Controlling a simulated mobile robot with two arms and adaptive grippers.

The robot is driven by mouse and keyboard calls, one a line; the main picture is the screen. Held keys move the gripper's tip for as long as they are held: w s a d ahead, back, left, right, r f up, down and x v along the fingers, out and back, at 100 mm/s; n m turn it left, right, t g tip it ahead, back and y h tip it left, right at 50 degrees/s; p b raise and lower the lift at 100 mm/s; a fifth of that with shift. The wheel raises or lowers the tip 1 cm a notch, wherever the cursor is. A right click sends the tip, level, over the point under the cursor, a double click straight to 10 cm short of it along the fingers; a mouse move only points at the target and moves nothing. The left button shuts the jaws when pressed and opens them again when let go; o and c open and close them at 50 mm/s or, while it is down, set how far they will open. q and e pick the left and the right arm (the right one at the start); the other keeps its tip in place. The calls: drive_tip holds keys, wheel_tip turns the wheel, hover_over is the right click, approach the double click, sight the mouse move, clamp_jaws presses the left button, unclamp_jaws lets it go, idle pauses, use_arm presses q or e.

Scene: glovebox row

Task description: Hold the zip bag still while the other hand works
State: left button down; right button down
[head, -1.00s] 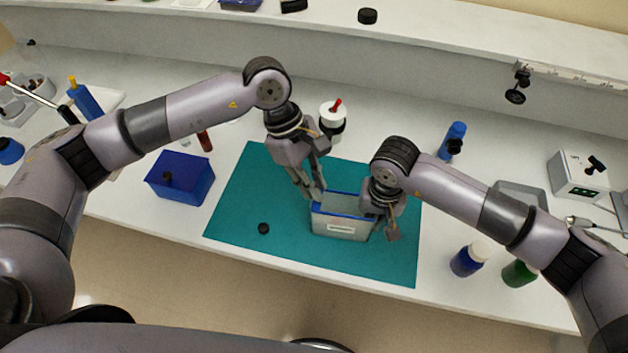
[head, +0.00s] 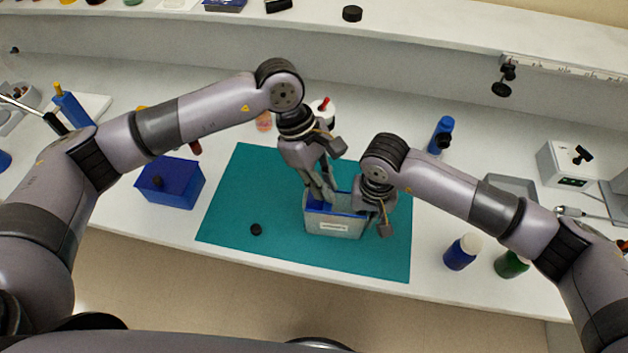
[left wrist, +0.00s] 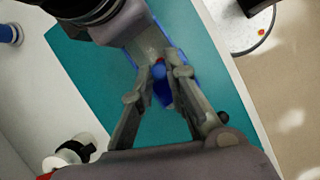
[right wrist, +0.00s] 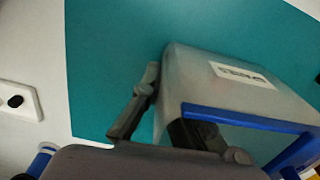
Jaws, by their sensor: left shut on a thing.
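The zip bag (head: 318,228) is a pale, translucent, upright box-like pouch with a blue rim and a white label, open at the top, on the teal mat (head: 235,200). My left gripper (head: 328,198) points down into its mouth. In the left wrist view its fingers (left wrist: 166,72) close on a small blue thing with a bit of red near it, partly hidden. My right gripper (head: 376,215) is at the bag's right end. In the right wrist view one finger is outside the bag (right wrist: 200,80) and the other is at its opening; their tips' contact is hidden.
A small black cap (head: 256,229) lies on the mat left of the bag. A blue box (head: 172,186) stands left of the mat. A blue bottle with a white cap (head: 461,252) and a green bottle (head: 511,264) stand to the right. The mat's front left is mostly clear.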

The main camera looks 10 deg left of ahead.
use_arm(q)
drive_tip(key=shift+a, duration=0.1)
drive_tip(key=c, duration=1.5)
unclamp_jaws()
drive_tip(key=shift+c, duration=0.2)
drive_tip(key=v, duration=1.2)
drive_tip(key=shift+a, duration=0.1)
drive_tip(key=shift+c, duration=0.5)
